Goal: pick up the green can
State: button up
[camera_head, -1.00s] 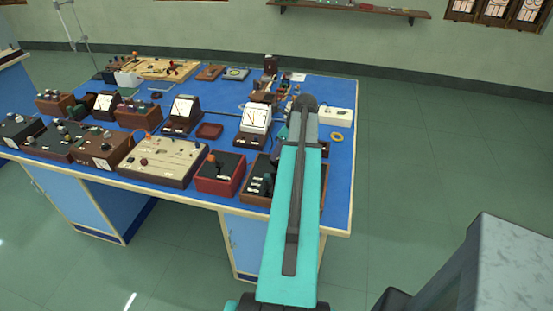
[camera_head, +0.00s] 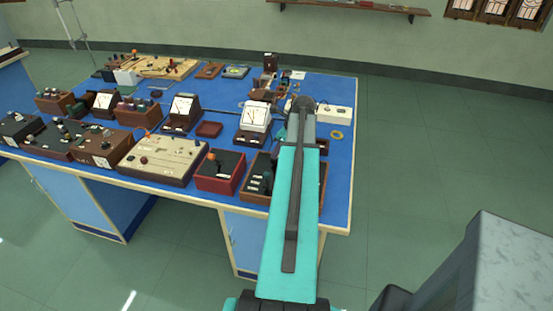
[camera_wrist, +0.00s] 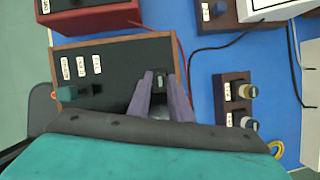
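I cannot make out a green can for certain in either view. A small dark green piece (camera_wrist: 66,94) sits at the left of a brown box with a black panel (camera_wrist: 112,58) in the wrist view. My gripper (camera_wrist: 163,78) points down over the right part of this box, its two fingers apart. A small dark piece shows between the fingertips; I cannot tell whether it is touched or lies below them. In the head view my arm hides the gripper and part of the box (camera_head: 257,168).
A red box (camera_head: 220,172) stands left of the brown box. A white-faced meter (camera_head: 256,117) is behind it. A brown block with two knobs (camera_wrist: 232,102) and cables lie right of the gripper in the wrist view. The blue table (camera_head: 342,180) is bare along its right edge.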

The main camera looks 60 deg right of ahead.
grip_shut()
jog(key=shift+r, duration=0.1)
notch_tip(320, 180, up, 10)
jog(key=b, duration=0.2)
dwell(0.5)
jog(key=shift+r, duration=0.15)
dwell(0.6)
jog(key=shift+r+p, duration=1.15)
jog(key=shift+p, duration=0.15)
jog(key=shift+r, duration=0.15)
jog(key=shift+w, duration=0.1)
